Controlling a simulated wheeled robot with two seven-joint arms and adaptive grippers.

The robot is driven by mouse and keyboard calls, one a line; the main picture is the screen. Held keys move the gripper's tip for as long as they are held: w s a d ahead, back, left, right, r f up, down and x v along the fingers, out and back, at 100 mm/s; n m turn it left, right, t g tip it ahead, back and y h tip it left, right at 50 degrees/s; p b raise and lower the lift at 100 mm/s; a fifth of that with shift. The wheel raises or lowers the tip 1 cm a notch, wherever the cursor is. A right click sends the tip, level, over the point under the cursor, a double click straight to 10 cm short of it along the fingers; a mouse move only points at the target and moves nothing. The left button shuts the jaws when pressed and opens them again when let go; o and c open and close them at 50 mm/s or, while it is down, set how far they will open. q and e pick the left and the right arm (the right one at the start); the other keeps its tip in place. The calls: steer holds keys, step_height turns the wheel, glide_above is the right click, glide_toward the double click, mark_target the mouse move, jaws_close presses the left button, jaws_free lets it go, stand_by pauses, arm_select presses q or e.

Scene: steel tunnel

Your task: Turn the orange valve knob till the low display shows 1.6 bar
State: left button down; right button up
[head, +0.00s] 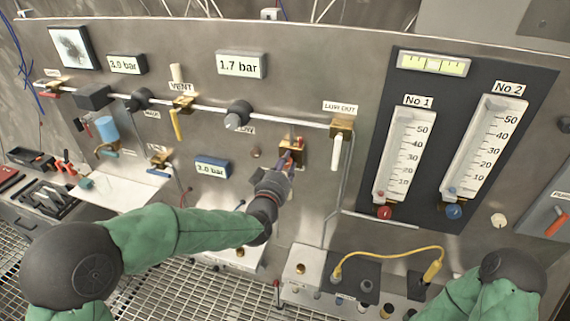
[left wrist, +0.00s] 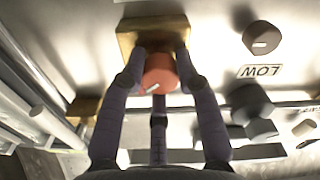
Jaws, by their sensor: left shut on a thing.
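The orange valve knob (left wrist: 159,74) sits on a square brass block (left wrist: 153,30) in the left wrist view. The brass block also shows in the head view (head: 291,143), where the gripper mostly hides the knob. My left gripper (head: 288,163) has its fingers around the knob and is shut on it; they show well in the left wrist view (left wrist: 160,82). The large centre display (head: 241,65) reads 1.7 bar. A blue-framed display (head: 212,167), left of the gripper, seems to read 3.0 bar. My right gripper is out of view.
A LOW label (left wrist: 261,71) and a dark knob (left wrist: 262,38) are beside the valve. A white-handled brass valve (head: 341,130) is right of my gripper. Flow tubes (head: 404,155) stand further right. A yellow cable (head: 390,252) arches over the lower ledge.

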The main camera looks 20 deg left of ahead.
arm_select(q)
steer(key=shift+f+n+b, duration=0.1)
steer(key=shift+n+b, duration=0.9)
steer(key=shift+b, duration=0.65)
steer(key=shift+n+b, duration=0.5)
steer(key=shift+b, duration=0.05)
steer(key=shift+r, duration=0.2)
steer(key=c, duration=0.9)
jaws_free()
steer(key=s, duration=1.2)
steer(key=shift+a, duration=0.25)
steer(key=shift+f, duration=0.1)
